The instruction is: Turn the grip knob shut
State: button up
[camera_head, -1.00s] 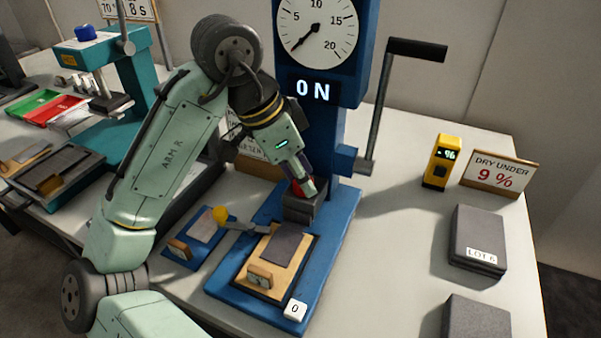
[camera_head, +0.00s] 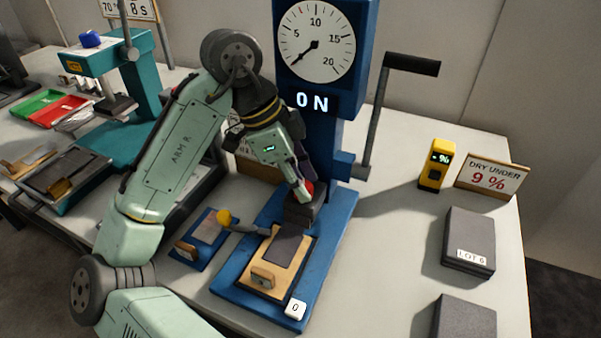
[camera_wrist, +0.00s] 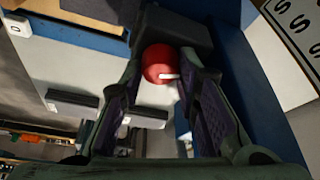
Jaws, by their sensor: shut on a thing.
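The grip knob is a red round knob with a white mark, seen close in the wrist view (camera_wrist: 158,63). It sits on the dark block of the blue press (camera_head: 345,215). In the head view only a bit of its red (camera_head: 309,187) shows beside my fingers. My gripper (camera_head: 303,191) reaches down to it from the left. In the wrist view my gripper's two fingers (camera_wrist: 162,72) stand on either side of the knob and are shut on it. The knob's far side and the exact contact are hidden.
A yellow meter (camera_head: 436,165) and grey slabs (camera_head: 468,240) stand right.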

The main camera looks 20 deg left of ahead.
jog(key=o, duration=1.2)
jog(key=shift+c, duration=0.2)
jog(key=shift+r, duration=0.15)
jog(key=v, duration=1.1)
jog(key=shift+a+r, duration=0.2)
jog(key=shift+r, duration=0.15)
